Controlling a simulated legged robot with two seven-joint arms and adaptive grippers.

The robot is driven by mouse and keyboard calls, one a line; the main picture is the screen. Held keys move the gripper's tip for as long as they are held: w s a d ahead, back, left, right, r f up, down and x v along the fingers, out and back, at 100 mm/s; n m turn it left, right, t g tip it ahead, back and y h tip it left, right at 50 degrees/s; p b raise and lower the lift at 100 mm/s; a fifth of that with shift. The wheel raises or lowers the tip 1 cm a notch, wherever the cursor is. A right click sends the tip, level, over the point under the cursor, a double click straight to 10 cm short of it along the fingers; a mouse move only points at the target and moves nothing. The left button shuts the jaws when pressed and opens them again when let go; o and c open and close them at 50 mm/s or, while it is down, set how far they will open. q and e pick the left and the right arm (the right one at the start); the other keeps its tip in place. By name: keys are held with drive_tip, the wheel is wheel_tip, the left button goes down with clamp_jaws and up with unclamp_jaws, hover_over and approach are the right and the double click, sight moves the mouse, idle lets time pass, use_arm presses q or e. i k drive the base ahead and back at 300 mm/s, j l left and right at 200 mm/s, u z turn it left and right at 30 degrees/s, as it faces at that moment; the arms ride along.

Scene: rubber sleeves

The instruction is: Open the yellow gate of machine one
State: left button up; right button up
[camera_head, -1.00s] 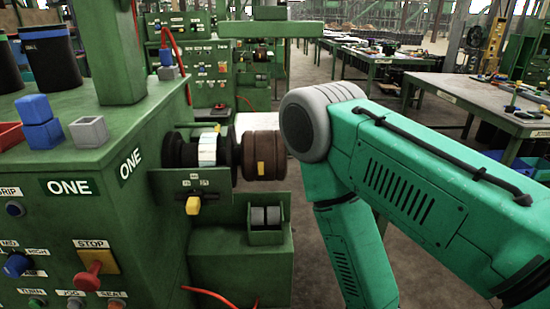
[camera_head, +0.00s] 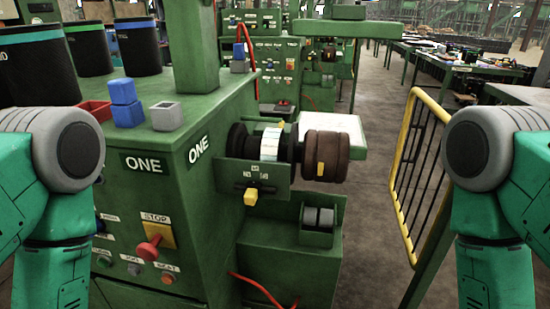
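The yellow gate (camera_head: 403,150) stands at the right of machine one, a yellow frame with dark bars. Its right part is hidden behind my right arm. Machine one (camera_head: 140,205) is the green machine at the left and middle, with "ONE" labels on two faces. A brown roller (camera_head: 326,150) sticks out from its right side, to the left of the gate, with floor visible between them. My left arm comes in at the left edge and my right arm at the right edge. Both bend downward, and both grippers are below the picture.
A green table (camera_head: 470,68) stands at the back right. Floor (camera_head: 368,225) shows between roller and gate.

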sight(445, 117)
drive_tip(key=i+l, duration=0.1)
drive_tip(key=l, duration=0.95)
drive_tip(key=i+l+u, duration=0.1)
drive_tip(key=l, duration=1)
drive_tip(key=k+l, duration=0.1)
drive_tip(key=l, duration=0.25)
drive_tip(key=l+z, duration=0.1)
drive_tip(key=l, duration=0.35)
drive_tip(key=i+l+z, duration=0.15)
drive_tip(key=l, duration=0.3)
drive_tip(key=i+l+z, duration=0.1)
drive_tip(key=i+l, duration=0.15)
drive_tip(key=l, duration=0.15)
